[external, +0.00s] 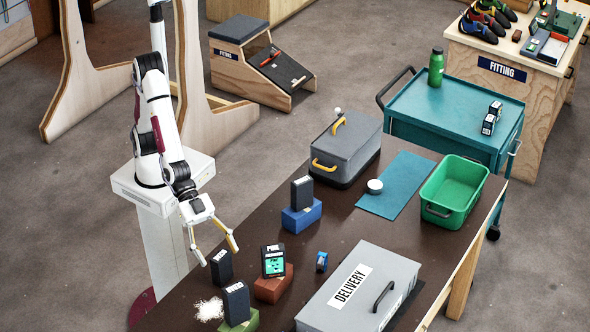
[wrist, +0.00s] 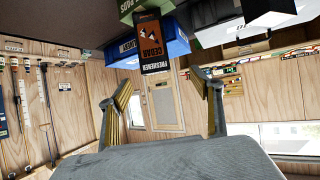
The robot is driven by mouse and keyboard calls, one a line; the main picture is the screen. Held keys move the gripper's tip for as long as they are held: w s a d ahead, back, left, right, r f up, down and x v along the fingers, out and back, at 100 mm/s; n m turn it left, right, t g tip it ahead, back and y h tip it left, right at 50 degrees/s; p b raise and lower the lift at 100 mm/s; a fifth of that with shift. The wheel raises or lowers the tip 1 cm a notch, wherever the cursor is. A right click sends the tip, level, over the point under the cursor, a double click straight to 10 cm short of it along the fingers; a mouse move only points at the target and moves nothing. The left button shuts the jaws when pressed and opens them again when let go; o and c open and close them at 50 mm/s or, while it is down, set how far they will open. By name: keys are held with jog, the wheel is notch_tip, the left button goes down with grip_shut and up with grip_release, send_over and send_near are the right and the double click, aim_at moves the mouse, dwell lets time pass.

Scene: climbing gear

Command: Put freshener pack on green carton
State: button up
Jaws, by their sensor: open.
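In the wrist view, the freshener pack (wrist: 155,40) is black with an orange cedar label. It shows beyond my open, empty fingers (wrist: 163,98), overlapping a blue carton (wrist: 177,43). A green surface shows beside it at the top edge. In the external view, my gripper (external: 221,257) points down over the table's left end. The green carton (external: 246,324) is at the front edge with a dark pack (external: 236,302) on it. Other dark packs are on the blue carton, on the red carton and near my fingertips; which is the freshener, I cannot tell here.
The red carton (external: 272,288), blue carton (external: 301,219) and a small blue item (external: 321,261) stand nearby. White powder (external: 207,310) lies beside the green carton. A grey delivery box (external: 375,280), a grey toolbox (external: 345,150) and a green bin (external: 455,190) are farther right.

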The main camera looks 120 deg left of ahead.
jog(key=s+a+r+g, duration=0.1)
jog(key=s+a+r, duration=0.25)
jog(key=a, duration=0.25)
jog(key=s+a+r+n+g+y, duration=0.1)
jog(key=s+a+r, duration=0.1)
jog(key=s+a, duration=0.35)
jog(key=s+a+r+g, duration=0.1)
jog(key=s+a+r, duration=0.1)
jog(key=s+a, duration=0.3)
jog(key=s+a+f+n+g+y, duration=0.2)
jog(key=s+a+n+y, duration=0.1)
jog(key=s+a, duration=1.2)
jog(key=s, duration=0.3)
jog(key=shift+s+a+y, duration=0.25)
jog(key=shift+s+y, duration=0.05)
jog(key=shift+s, duration=0.1)
